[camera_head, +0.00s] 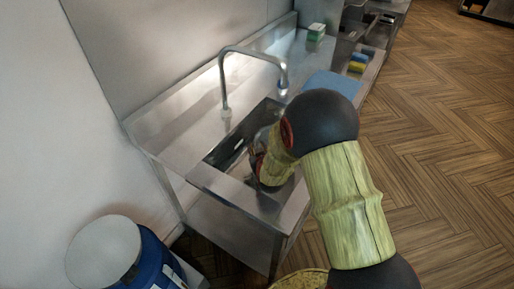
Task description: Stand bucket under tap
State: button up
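The tap (226,82) is a tall curved metal spout at the back of a steel sink unit, its outlet (283,82) hanging over the sink basin (226,152). My arm reaches down into the basin. My gripper (256,162) is mostly hidden behind my arm; only a small dark red part shows, low in the basin and below the tap's outlet. A shiny grey patch (263,136) shows beside it, but I cannot tell whether it is a bucket. No bucket is clearly visible. I cannot see the fingertips or anything between them.
A blue drum (150,262) with a grey lid (103,250) stands at the lower left. A blue board (333,85), sponges (358,63) and a green-and-white box (316,32) lie farther along the counter. A woven yellowish thing (300,281) shows at the bottom edge.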

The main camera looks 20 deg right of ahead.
jog(key=s+a+r+g+y+p, duration=0.1)
jog(key=s+a+r, duration=0.4)
jog(key=r, duration=0.4)
jog(key=s+a+r+g+y+p, duration=0.15)
jog(key=s+a+r, duration=0.25)
jog(key=s+r, duration=0.5)
jog(key=s+a+r+g, duration=0.1)
jog(key=s+r, duration=0.4)
jog(key=s, duration=0.5)
jog(key=s+a+r+g, duration=0.1)
jog(key=s+r+g, duration=0.2)
jog(key=s, duration=0.8)
jog(key=shift+s+a+r+y, duration=0.15)
jog(key=shift+a+r+y, duration=0.2)
jog(key=shift+r, duration=0.5)
